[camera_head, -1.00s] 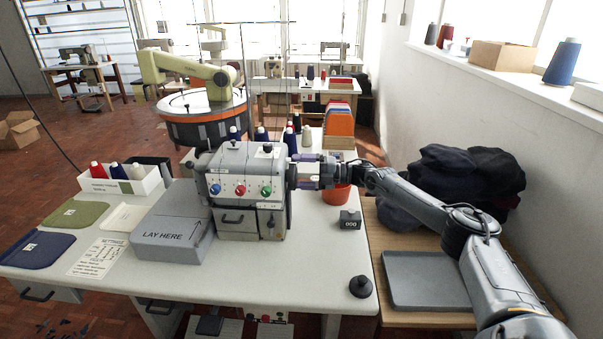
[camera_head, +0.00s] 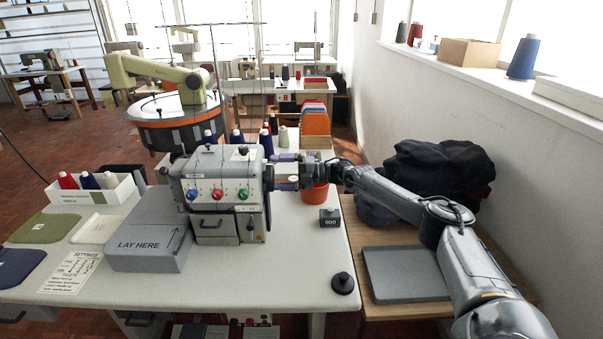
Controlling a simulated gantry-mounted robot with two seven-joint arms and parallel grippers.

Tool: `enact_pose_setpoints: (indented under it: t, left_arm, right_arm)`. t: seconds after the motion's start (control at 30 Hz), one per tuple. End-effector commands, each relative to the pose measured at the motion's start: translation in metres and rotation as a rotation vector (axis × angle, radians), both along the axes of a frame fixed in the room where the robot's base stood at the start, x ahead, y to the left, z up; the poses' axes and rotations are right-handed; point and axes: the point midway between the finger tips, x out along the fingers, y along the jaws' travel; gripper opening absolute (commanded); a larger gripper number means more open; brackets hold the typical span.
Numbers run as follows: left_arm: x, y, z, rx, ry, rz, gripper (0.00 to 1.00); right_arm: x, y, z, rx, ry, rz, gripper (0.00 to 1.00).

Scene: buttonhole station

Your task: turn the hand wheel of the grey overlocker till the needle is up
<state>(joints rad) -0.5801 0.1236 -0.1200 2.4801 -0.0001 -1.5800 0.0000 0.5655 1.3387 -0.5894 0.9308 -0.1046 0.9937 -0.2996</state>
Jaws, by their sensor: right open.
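The grey overlocker (camera_head: 217,192) stands on the white table, with a blue, a red and a green dial on its front. Its hand wheel (camera_head: 268,178) is at the right side, small and partly hidden by the gripper. My right gripper (camera_head: 279,171) is at that side with its fingers pointing left at the wheel. It is open; I cannot tell whether the fingers touch the wheel. The needle is too small to make out. My left gripper is not in view.
A grey "LAY HERE" block (camera_head: 149,237) adjoins the machine at left. A black counter box (camera_head: 329,218) and a dark round knob (camera_head: 343,283) are at right. The table front is clear.

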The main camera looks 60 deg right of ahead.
Motion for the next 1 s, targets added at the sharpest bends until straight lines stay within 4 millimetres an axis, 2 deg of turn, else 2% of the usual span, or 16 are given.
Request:
enact_pose_setpoints:
  t: [0.53,1.0]
  left_arm:
    - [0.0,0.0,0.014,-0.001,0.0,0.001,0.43]
    - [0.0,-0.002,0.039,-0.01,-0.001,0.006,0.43]
  right_arm:
    - [-0.044,-0.023,0.0,-0.002,0.006,0.0,1.0]
    - [-0.083,-0.043,0.001,0.001,0.002,0.002,1.0]
